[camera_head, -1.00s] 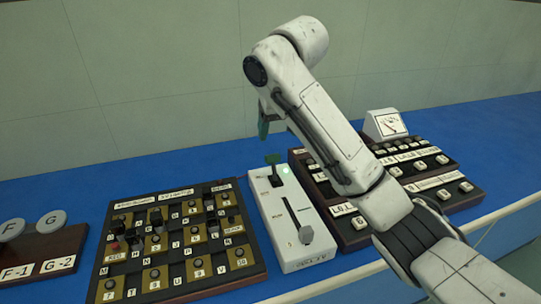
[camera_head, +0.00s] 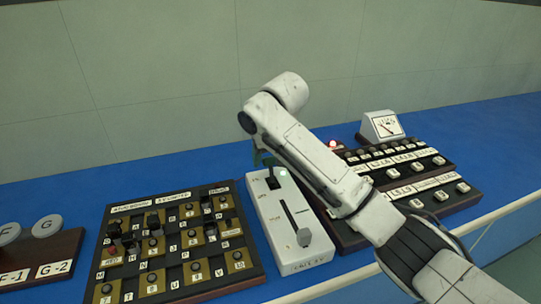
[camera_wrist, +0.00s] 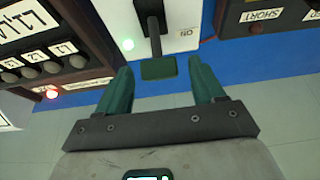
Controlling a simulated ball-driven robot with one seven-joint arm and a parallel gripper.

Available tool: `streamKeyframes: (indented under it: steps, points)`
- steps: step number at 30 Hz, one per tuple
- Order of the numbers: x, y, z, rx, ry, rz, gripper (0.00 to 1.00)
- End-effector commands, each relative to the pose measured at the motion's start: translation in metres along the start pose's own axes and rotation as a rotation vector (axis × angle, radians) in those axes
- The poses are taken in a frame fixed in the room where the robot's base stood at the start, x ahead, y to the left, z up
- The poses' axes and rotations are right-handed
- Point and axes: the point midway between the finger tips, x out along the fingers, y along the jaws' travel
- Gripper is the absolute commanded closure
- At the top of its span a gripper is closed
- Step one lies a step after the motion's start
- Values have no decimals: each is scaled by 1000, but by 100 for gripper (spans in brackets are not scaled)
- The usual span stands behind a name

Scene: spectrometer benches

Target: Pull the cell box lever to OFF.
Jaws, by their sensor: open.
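The white box (camera_head: 276,236) stands on the blue bench between two dark panels. Its far-end lever is a black stem (camera_head: 272,181); in the wrist view the lever's green end pad (camera_wrist: 158,68) shows, beside an "ON" label (camera_wrist: 187,34). A small green light glows next to the lever. My gripper (camera_wrist: 159,66) is open, one teal finger on each side of the green pad, with gaps visible and no clear contact. In the head view my arm mostly hides the gripper and the pad. A second, grey-knobbed lever (camera_head: 303,238) sits at the box's near end.
A dark plug board (camera_head: 256,272) lies close on the left. A dark key panel (camera_head: 470,202) with a white meter (camera_head: 381,126) and a lit red lamp (camera_head: 332,144) is on the right, under my arm. Bare blue bench runs behind the box to the wall.

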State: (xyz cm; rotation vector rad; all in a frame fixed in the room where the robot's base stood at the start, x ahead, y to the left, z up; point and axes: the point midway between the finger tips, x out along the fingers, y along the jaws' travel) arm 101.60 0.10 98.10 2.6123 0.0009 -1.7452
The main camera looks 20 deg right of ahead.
Motion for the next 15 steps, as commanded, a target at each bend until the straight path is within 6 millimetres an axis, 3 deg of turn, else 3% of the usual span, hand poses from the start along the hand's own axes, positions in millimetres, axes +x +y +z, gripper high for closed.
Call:
streamKeyframes:
  steps: [2,15]
  points:
    - [0,0,0,0,0,0,32]
    - [0,0,0,0,0,0,74]
